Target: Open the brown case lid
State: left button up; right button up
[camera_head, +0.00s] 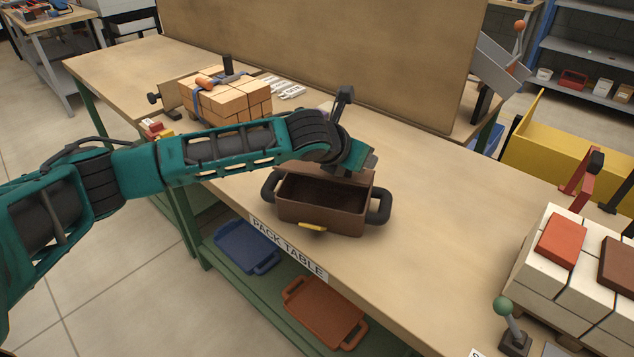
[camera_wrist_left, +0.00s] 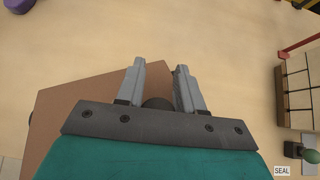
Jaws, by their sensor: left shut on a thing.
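The brown case (camera_head: 320,222) stands on the pack table, with a black handle at each side and a yellow latch (camera_head: 313,227) on its front. Its dark inside shows from above. The brown lid (camera_head: 352,183) is raised at the back edge, partly hidden by my left arm. My left gripper (camera_head: 368,165) is at the lid, shut on it; its fingertips are mostly hidden in the head view. In the left wrist view, the two grey fingers (camera_wrist_left: 163,82) have a dark rounded part between them, and a brown panel (camera_wrist_left: 85,100) lies beside them. My right gripper is not in view.
A tan upright board (camera_head: 330,60) stands behind the case. Wrapped orange bricks (camera_head: 228,102) stand at the back left, and white blocks (camera_head: 575,265) at the right. Clear table (camera_head: 450,220) lies right of the case. Trays (camera_head: 325,312) sit on the lower shelf.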

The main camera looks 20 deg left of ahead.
pick_arm(q)
jog(key=shift+w+d+r+g+y, duration=0.3)
jog(key=shift+w+r+g, duration=0.25)
jog(key=shift+w+g, duration=0.15)
jog(key=shift+w+d+r+g+y, duration=0.15)
jog(key=shift+w+r+g+y, duration=0.15)
jog(key=shift+w+r+g, duration=0.4)
jog(key=shift+s+f+g, duration=0.1)
jog(key=shift+g, duration=0.2)
grip_shut()
jog(key=shift+w+d+r+g+y, duration=0.25)
jog(key=shift+w+r+g+y, duration=0.1)
jog(key=shift+w+g, duration=0.35)
jog(key=shift+w+d+r+g, duration=0.15)
jog(key=shift+w+g, duration=0.2)
jog(key=shift+g, duration=0.05)
jog(key=shift+w+d+r+g, duration=0.1)
jog(key=shift+w+g, duration=0.25)
jog(key=shift+g, duration=0.05)
jog(key=shift+d, duration=0.1)
